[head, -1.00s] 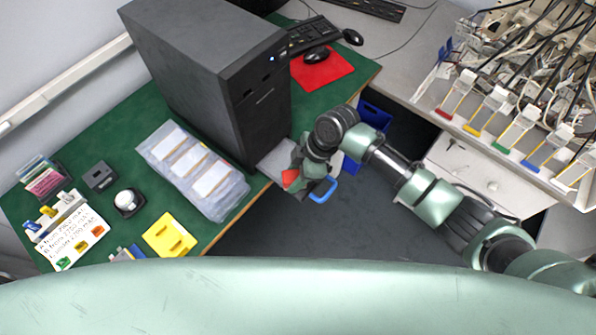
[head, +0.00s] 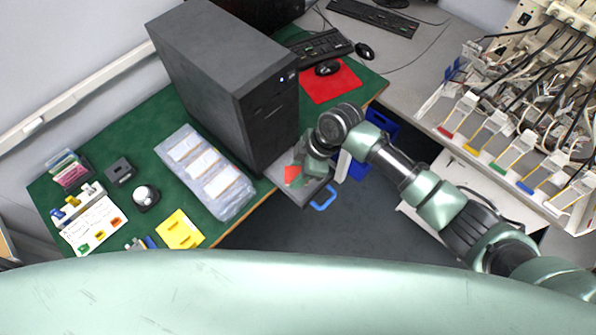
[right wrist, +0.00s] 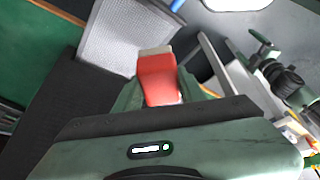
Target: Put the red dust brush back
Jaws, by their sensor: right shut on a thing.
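The red dust brush (head: 292,174) is held in my right gripper (head: 302,173), at the desk's front edge beside the black computer tower. In the right wrist view the brush (right wrist: 158,78) is a red block with a pale tip, between the shut fingers. A grey tray-like piece (head: 285,160) with a blue handle (head: 323,199) lies under or just beyond the gripper. Its grey mesh surface (right wrist: 125,32) shows beyond the brush in the right wrist view. I cannot tell whether the brush touches it. My left gripper is not in view.
The computer tower (head: 235,95) stands close to the right gripper's left. A rack with cables (head: 530,110) stands at right. Dark floor is open below the gripper.

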